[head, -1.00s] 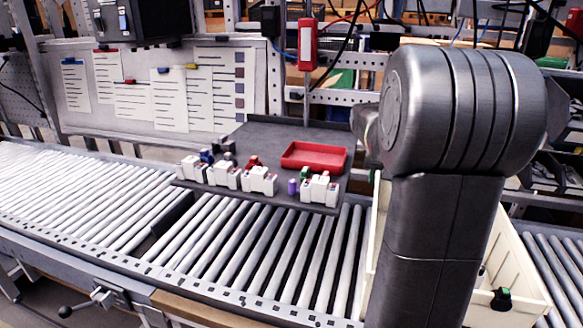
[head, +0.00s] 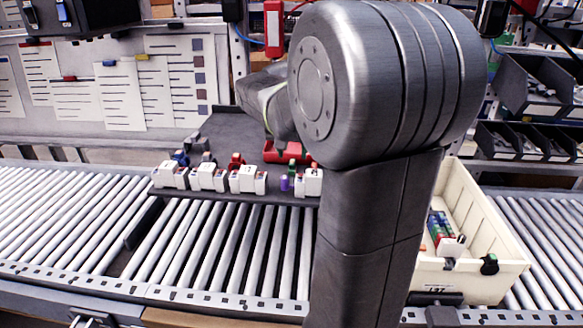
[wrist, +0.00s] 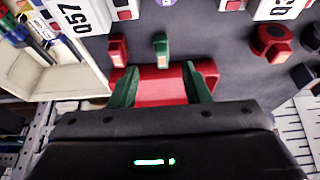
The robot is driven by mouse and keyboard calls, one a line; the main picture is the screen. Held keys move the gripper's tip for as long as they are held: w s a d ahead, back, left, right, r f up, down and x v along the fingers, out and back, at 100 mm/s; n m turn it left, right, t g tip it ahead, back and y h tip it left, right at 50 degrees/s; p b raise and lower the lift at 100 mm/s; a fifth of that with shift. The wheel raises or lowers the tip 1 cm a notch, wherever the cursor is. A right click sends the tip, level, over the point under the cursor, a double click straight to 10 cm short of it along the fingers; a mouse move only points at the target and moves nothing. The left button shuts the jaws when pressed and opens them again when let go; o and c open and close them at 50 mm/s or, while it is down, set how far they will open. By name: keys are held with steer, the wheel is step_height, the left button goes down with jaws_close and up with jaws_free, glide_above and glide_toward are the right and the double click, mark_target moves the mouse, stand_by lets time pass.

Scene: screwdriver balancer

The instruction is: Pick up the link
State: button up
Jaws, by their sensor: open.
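My gripper (wrist: 161,88) is open, its two green fingers apart above the red tray (wrist: 165,72) in the wrist view. Nothing is held between them. Past the fingertips, small parts stand on the dark board: a red piece (wrist: 118,50), a green piece (wrist: 160,46) and a rounded red piece (wrist: 272,40). I cannot tell which of these is the link. In the head view, the red tray (head: 270,153) is partly covered by my arm. A green piece (head: 292,151) and a purple piece (head: 284,184) show beside it. The gripper's fingers are hidden there.
White labelled modules (head: 207,177) line the front edge of the dark board (head: 232,125). A roller conveyor (head: 220,240) runs in front. A cream crate (head: 510,245) with coloured parts stands right of my arm. A panel with papers (head: 130,90) stands behind.

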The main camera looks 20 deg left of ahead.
mark_target(292, 162)
steer(key=x, duration=0.5)
steer(key=shift+w+a+f+p, duration=0.2)
steer(key=shift+f+p, duration=0.1)
steer(key=shift+p, duration=0.05)
jaws_close()
